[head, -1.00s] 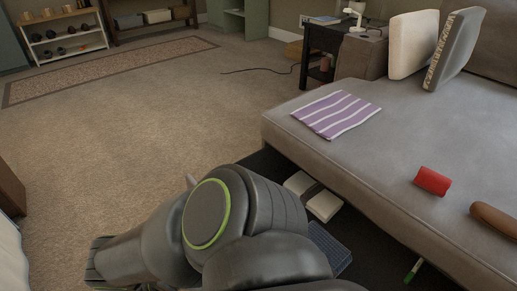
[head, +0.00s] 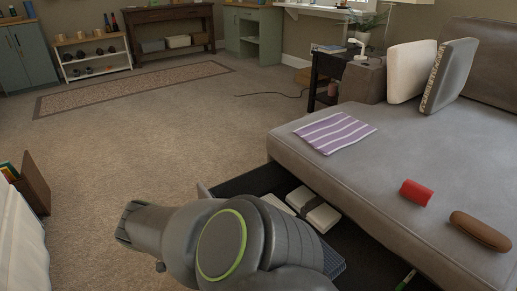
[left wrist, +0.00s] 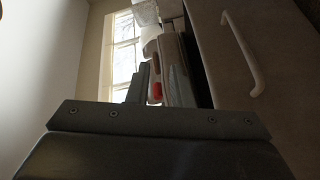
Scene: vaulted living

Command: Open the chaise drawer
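The chaise drawer (head: 243,184) is pulled out from under the grey chaise (head: 350,175), and its dark inside shows. White blocks (head: 322,218) lie in it, with a dark blue item (head: 333,262) partly behind my arm. In the left wrist view a pale bar handle (left wrist: 243,52) is on a brown-grey front panel at the right. My left gripper (left wrist: 142,85) shows as dark parts at the lower middle, apart from the visible handle. Its fingers are not clear enough to tell open from shut. My arm hides much of the drawer front in the head view. My right gripper is out of view.
On the chaise are a striped purple cloth (head: 335,133), a red roll (head: 416,193), a brown oblong (head: 481,231) and cushions (head: 447,76). A dark side table (head: 330,75) stands behind. Carpet (head: 140,150) left of the drawer is open. A wooden crate (head: 33,183) is at far left.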

